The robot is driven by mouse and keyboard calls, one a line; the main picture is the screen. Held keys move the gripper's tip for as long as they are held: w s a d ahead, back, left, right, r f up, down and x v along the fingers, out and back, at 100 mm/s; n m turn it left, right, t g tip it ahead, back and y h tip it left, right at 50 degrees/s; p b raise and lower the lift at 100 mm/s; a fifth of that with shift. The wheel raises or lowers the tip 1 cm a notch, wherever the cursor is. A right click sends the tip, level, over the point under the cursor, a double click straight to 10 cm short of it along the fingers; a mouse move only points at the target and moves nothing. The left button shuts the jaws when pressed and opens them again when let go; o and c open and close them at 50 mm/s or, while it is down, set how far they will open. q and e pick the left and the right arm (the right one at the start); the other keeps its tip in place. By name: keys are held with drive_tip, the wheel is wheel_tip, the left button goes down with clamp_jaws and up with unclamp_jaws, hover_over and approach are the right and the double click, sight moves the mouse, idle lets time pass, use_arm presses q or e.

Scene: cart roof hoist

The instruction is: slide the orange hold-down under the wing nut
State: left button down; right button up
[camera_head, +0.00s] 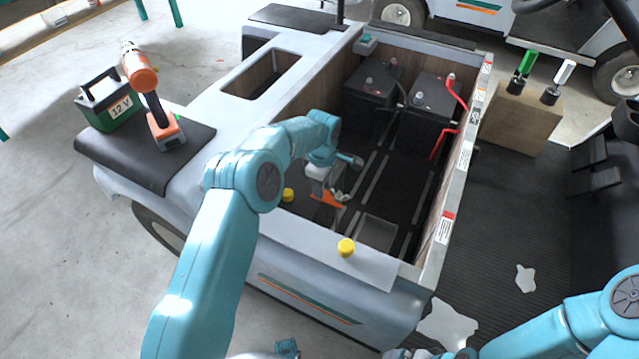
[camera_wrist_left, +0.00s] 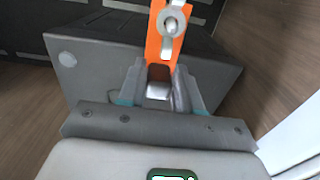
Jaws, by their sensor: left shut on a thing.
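The orange hold-down (camera_wrist_left: 155,45) is a flat strip in the left wrist view; its near end lies between the fingers of my left gripper (camera_wrist_left: 160,92), which is shut on it. A grey metal wing nut (camera_wrist_left: 172,26) with a round base sits over the strip's far part in that view; I cannot tell how far the strip reaches beneath it. In the head view the hold-down (camera_head: 327,199) shows as a small orange piece inside the cart's bay, below my left gripper (camera_head: 338,192). My right arm comes in at the lower right; its gripper is not clearly visible.
Two black batteries (camera_head: 419,110) with red cables stand at the bay's far end. Yellow caps (camera_head: 346,248) are near the bay's near side. The cart's wall (camera_head: 462,160) borders the bay on the right. A drill (camera_head: 152,95) and a green 12 V box (camera_head: 108,103) stand at left.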

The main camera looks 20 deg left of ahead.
use_arm(q)
drive_tip(key=shift+d, duration=0.2)
drive_tip(key=c, duration=0.7)
unclamp_jaws()
wheel_tip(320, 180, up, 16)
drive_tip(key=p, duration=0.3)
drive_tip(key=shift+r+p, duration=0.2)
drive_tip(key=shift+p, duration=0.1)
